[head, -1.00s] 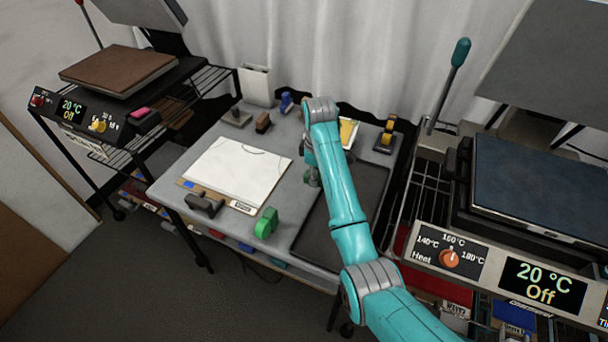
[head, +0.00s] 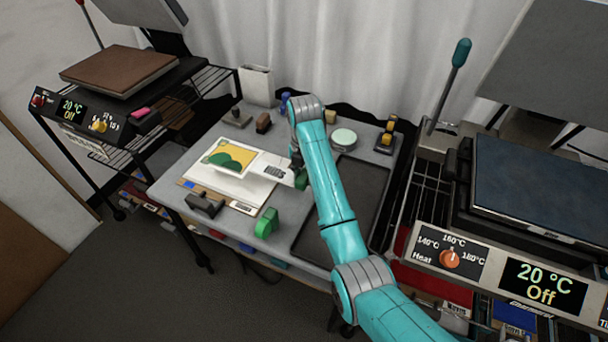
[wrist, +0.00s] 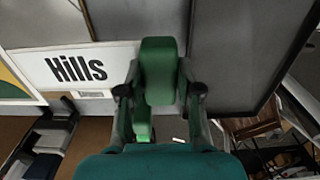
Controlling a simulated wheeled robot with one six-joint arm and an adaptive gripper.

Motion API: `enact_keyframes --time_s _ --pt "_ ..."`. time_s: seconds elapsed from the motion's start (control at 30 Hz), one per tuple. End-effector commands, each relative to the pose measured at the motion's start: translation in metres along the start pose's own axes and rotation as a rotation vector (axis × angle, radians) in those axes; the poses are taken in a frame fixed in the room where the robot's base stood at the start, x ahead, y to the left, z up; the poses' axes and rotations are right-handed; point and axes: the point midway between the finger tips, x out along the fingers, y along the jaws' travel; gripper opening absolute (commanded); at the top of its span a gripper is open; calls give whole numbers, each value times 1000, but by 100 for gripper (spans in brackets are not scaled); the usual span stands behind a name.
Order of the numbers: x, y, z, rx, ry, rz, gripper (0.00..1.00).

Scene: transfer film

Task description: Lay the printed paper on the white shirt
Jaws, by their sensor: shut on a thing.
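The printed paper (head: 230,158) has a yellow and green picture, a white border and a white strip marked "Hills" on its right. My gripper (head: 299,178) is shut on the right end of that strip, right of the shirt. In the wrist view the "Hills" strip (wrist: 80,68) runs from the left up to my gripper's green pads (wrist: 158,72).
A green tape dispenser (head: 266,222) and a dark tool (head: 205,205) stand in front of the shirt. A dark tray (head: 340,215) lies to the right, with a pale round item (head: 343,138) behind it. Heat presses flank the table, left (head: 118,70) and right (head: 540,190).

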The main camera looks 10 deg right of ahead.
Motion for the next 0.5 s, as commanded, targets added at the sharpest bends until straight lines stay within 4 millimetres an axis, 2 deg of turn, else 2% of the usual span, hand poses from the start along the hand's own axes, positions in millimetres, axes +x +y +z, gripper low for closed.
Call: enact_keyframes --time_s 0.33,0.5 --pt "0 0 1 -2 0 15 0" --pt "9 0 0 -3 2 15 0"
